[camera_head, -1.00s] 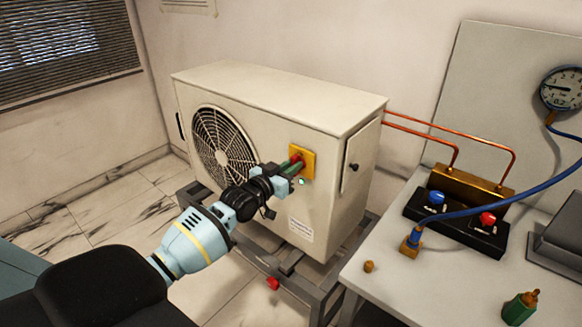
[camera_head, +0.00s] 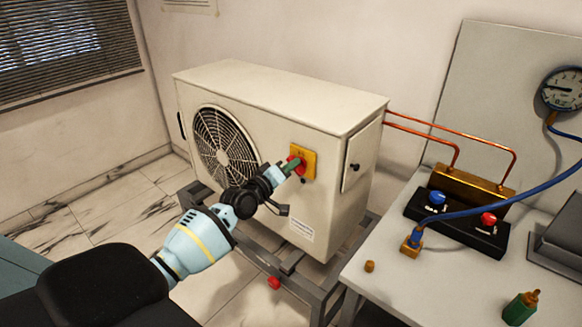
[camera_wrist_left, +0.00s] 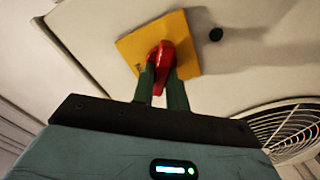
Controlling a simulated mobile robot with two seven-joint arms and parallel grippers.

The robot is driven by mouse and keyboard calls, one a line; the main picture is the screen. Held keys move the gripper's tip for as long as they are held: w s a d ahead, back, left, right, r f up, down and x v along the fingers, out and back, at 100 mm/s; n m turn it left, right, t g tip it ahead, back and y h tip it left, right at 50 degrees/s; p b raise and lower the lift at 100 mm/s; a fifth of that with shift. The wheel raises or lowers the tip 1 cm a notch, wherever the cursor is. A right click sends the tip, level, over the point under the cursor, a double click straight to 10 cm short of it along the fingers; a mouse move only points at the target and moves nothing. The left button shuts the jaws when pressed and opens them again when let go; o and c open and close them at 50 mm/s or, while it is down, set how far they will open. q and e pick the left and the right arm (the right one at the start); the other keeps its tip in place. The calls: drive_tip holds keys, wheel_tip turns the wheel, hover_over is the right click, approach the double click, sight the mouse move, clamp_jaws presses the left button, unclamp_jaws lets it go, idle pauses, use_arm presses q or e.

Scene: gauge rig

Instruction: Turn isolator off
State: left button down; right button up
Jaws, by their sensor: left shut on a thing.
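The isolator is a red rotary handle (camera_wrist_left: 168,62) on a yellow plate (camera_head: 309,160), fixed to the front of the cream outdoor unit (camera_head: 270,110). My left gripper (camera_head: 292,166) reaches it from the lower left. In the left wrist view its two green fingers (camera_wrist_left: 162,85) sit on either side of the red handle and are shut on it. The yellow plate (camera_wrist_left: 140,50) looks tilted in that view because the wrist is rolled. The fingers hide part of the handle in the head view. My right gripper is not in view.
A fan grille (camera_head: 222,145) is left of the isolator. A bench (camera_head: 390,285) at right carries a manifold with a blue knob (camera_head: 437,198) and a red knob (camera_head: 488,219), a blue hose and a green bottle (camera_head: 520,307). A grey metal frame (camera_head: 300,284) supports the unit.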

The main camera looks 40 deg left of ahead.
use_arm(q)
drive_tip(key=shift+f+n, duration=0.15)
drive_tip(key=shift+n, duration=1.7)
drive_tip(key=shift+f+n, duration=0.15)
drive_tip(key=shift+n, duration=1.7)
drive_tip(key=c, duration=1.4)
unclamp_jaws()
drive_tip(key=shift+s, duration=0.15)
